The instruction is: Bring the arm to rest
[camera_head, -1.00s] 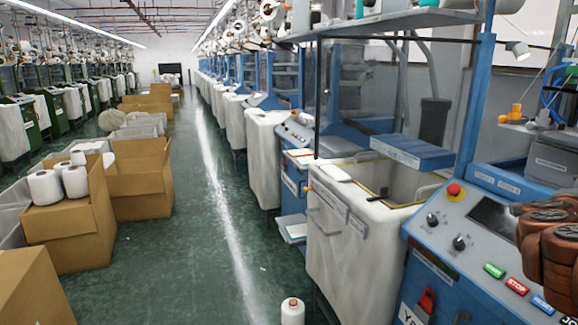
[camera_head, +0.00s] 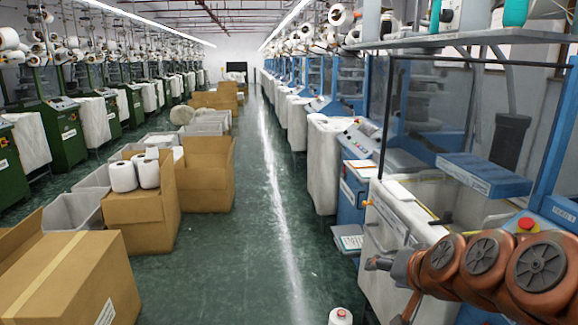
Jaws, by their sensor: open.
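My arm, brown with grey joint caps, reaches in from the right edge of the head view. Its grey end, my gripper (camera_head: 378,264), points left over the aisle side of the nearest blue and white knitting machine (camera_head: 388,222). The gripper is small in the picture and appears empty, with nothing seen between its fingers. The arm hides much of that machine's control panel; a red button on a yellow base (camera_head: 526,225) shows just above the arm.
A white yarn cone (camera_head: 340,316) stands on the floor at the bottom edge. Open cardboard boxes (camera_head: 140,212), a closed box (camera_head: 75,285) and grey bins (camera_head: 72,212) line the left. The green aisle floor (camera_head: 245,255) between is clear. A blue machine row runs along the right.

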